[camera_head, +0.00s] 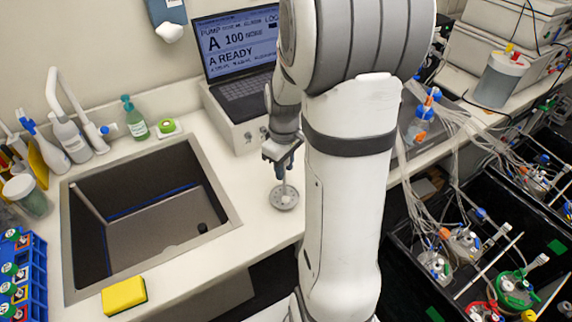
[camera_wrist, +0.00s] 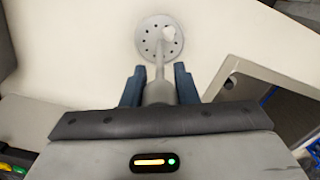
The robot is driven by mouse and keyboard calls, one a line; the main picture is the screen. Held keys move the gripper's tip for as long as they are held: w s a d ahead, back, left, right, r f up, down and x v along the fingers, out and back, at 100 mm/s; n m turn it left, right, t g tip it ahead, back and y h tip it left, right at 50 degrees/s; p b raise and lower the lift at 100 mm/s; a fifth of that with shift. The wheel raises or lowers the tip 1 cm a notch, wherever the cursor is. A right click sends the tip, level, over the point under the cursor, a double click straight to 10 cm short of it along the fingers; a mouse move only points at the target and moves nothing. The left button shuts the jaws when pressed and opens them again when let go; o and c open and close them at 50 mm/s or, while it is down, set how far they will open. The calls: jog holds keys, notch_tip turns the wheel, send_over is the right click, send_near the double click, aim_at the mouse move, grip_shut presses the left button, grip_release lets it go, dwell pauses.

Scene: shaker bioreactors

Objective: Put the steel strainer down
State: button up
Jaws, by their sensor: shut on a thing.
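The steel strainer (camera_head: 284,198) is a round grey perforated disc with an upright stem, over the white counter just right of the sink. In the wrist view the strainer (camera_wrist: 159,38) shows its ring of holes, with the stem running back between the fingers. My gripper (camera_head: 281,162) is shut on the stem, above the disc. In the wrist view my gripper (camera_wrist: 160,88) has a dark blue finger on each side of the stem. I cannot tell whether the disc touches the counter.
The sink (camera_head: 205,228) lies left of the strainer, with a yellow sponge (camera_head: 124,296) on its front rim. A laptop (camera_head: 240,65) stands behind on a white box. A green bottle (camera_head: 135,118) is behind the sink. The counter (camera_head: 255,228) around the disc is clear.

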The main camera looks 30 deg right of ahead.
jog(key=o, duration=1)
jog(key=shift+f, duration=0.1)
notch_tip(320, 180, up, 11)
jog(key=shift+r+b, duration=0.2)
jog(key=shift+b, duration=0.15)
jog(key=shift+r, duration=0.3)
jog(key=shift+s+a+r, duration=0.15)
jog(key=shift+a+r, duration=0.1)
jog(key=shift+a, duration=0.05)
jog(key=s+a+m+t, duration=0.1)
jog(key=s+a, duration=0.2)
jog(key=s, duration=0.1)
jog(key=s+a+m+t, duration=0.1)
jog(key=s+a+m, duration=0.1)
jog(key=s+a, duration=0.2)
jog(key=s+a+m+t, duration=0.1)
jog(key=s+a, duration=0.3)
jog(key=shift+s+a+f+m, duration=0.15)
jog(key=shift+s+f+m, duration=0.1)
jog(key=shift+s+m, duration=0.15)
jog(key=shift+w+f, duration=0.1)
jog(key=shift+c, duration=0.2)
